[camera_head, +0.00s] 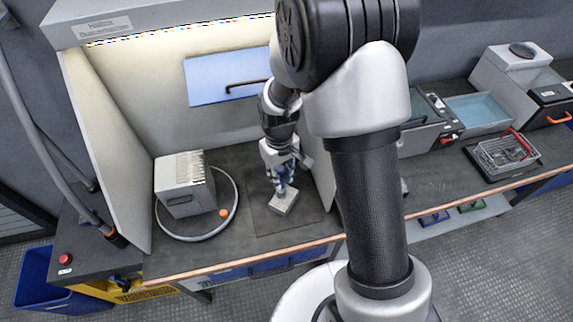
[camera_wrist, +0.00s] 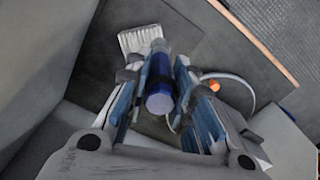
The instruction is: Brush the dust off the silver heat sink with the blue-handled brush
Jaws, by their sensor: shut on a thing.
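The silver heat sink (camera_head: 282,204) is a small pale block on a dark mat in the open booth. It also shows, with its row of fins, at the top of the wrist view (camera_wrist: 142,40). My gripper (camera_head: 284,180) is just above it, pointing down. In the wrist view, my gripper (camera_wrist: 162,88) is shut on the blue handle of the brush (camera_wrist: 160,97), which points toward the heat sink. The brush's bristles are hidden. I cannot tell whether they touch the heat sink.
A grey box (camera_head: 183,185) stands left of the mat (camera_head: 262,222). The booth's side walls flank the arm. A wire basket (camera_head: 505,152) and tanks are at the right.

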